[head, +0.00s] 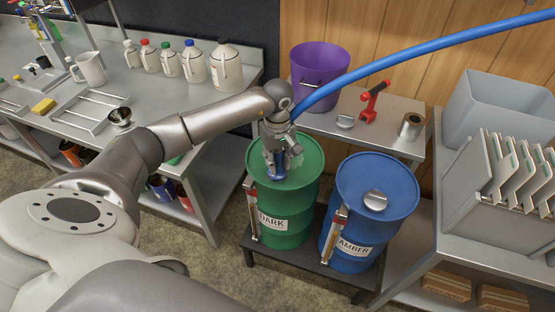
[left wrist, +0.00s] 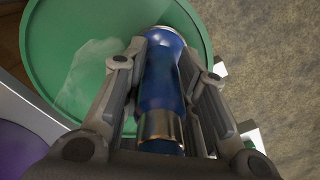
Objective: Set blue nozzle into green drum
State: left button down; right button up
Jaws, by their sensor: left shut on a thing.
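The green drum (head: 285,205), labelled DARK, stands on a low dark stand. My left gripper (head: 279,170) is over the drum's top and shut on the blue nozzle (head: 277,174). The left wrist view shows the nozzle (left wrist: 163,80) between both fingers (left wrist: 165,95), with metal bands at its ends. Its far end is over the green drum top (left wrist: 85,80), near the rim at the upper right. Whether the nozzle sits in an opening or only over the top is hidden. My right gripper is not in view.
A blue hose (head: 400,62) runs from the nozzle's wrist area up to the right. The blue AMBER drum (head: 365,225) with a metal cap (head: 376,200) stands close on the right. A purple bucket (head: 318,75) and red tool (head: 372,103) are on the shelf behind.

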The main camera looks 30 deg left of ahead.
pick_arm(q)
jog(key=shift+r, duration=0.1)
jog(key=c, duration=1.1)
grip_release()
jog(key=shift+c, duration=0.2)
jog(key=shift+o, duration=0.4)
jog(key=o, duration=0.6)
jog(key=shift+o, duration=0.2)
jog(key=shift+r+p, duration=2.25)
jog(key=shift+r, duration=1.75)
